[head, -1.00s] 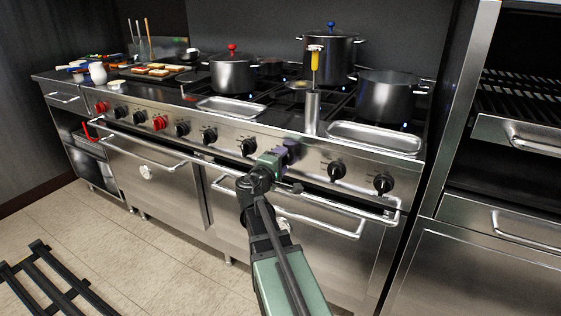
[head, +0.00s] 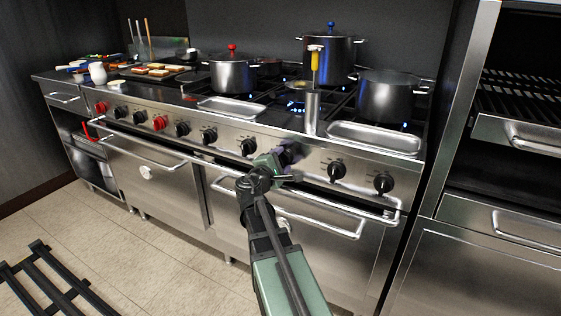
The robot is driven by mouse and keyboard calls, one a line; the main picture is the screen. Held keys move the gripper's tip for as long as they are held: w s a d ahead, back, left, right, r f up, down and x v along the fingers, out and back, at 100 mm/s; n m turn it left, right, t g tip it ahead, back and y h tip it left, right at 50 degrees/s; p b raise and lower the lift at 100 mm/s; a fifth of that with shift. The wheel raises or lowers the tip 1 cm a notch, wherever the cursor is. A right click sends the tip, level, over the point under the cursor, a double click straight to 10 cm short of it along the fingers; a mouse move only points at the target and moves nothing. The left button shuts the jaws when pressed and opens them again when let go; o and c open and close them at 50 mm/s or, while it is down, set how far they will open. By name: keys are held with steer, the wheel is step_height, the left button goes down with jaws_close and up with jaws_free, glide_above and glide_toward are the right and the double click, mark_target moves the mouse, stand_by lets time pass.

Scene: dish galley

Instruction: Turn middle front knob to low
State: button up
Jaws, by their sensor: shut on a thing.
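My gripper (head: 290,154) is at the front control panel of the range (head: 225,136), shut on a knob in the row. The gripper covers this knob, so its pointer and setting cannot be read. Black knobs stand on either side of it: one to the left (head: 248,147) and one to the right (head: 337,170). Blue flame (head: 297,108) shows on the cooktop behind the gripped knob, near the tall steel container (head: 312,112). The gripper is turned about its own axis.
A long oven handle rail (head: 330,204) runs just below the knobs, close under my wrist. Steel trays (head: 375,137) lie on the front ledge. Pots, one with a red-knobbed lid (head: 233,74), stand on the burners. A steel cabinet (head: 500,215) stands at the right.

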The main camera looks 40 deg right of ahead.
steer(key=shift+n, duration=1.1)
steer(key=o, duration=0.9)
steer(key=v, duration=1.1)
steer(key=shift+s+d, duration=0.1)
